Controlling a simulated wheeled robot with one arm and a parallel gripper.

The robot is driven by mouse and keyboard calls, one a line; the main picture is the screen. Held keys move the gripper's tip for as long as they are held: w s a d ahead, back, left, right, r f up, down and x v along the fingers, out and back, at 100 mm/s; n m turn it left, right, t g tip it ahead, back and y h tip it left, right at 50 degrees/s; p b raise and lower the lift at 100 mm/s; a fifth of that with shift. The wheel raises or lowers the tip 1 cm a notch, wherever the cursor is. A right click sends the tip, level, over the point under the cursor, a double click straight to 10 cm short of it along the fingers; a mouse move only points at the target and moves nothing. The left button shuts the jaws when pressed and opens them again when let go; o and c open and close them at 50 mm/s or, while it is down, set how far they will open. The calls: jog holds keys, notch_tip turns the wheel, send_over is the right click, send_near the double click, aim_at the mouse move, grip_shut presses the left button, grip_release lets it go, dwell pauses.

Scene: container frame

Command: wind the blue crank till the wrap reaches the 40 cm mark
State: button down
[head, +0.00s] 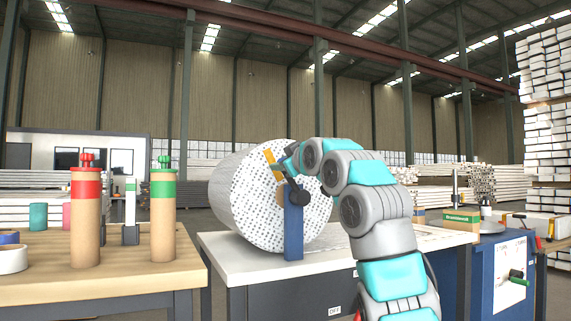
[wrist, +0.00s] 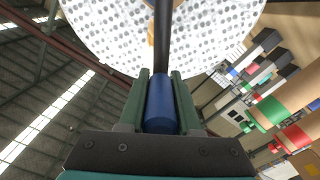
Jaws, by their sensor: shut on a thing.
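A large white roll with grey dots (head: 262,190) lies on the white-topped bench, its round end facing me. A blue upright post (head: 293,225) stands in front of that end, with a dark knob near its top. In the wrist view the blue crank handle (wrist: 160,104) sits between the two green fingers of my gripper (wrist: 159,76), which is shut on it. A dark rod runs from the handle toward the dotted roll (wrist: 205,30). In the head view my gripper (head: 288,160) is at the upper part of the roll's end, beside a yellow piece (head: 271,163). No 40 cm mark is legible.
A wooden table (head: 130,265) at left holds a red-topped post (head: 86,215), a green-topped post (head: 163,215) and smaller rolls. At right stand a blue cabinet (head: 480,270) with a green-handled crank (head: 518,278) and tall stacks of white packs (head: 550,120).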

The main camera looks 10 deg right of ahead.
jog(key=shift+a+f, duration=0.1)
dwell(0.3)
jog(key=c, duration=0.6)
grip_release()
jog(key=shift+s, duration=0.15)
jog(key=v, duration=0.7)
jog(key=shift+s+b, duration=0.2)
jog(key=shift+b, duration=0.15)
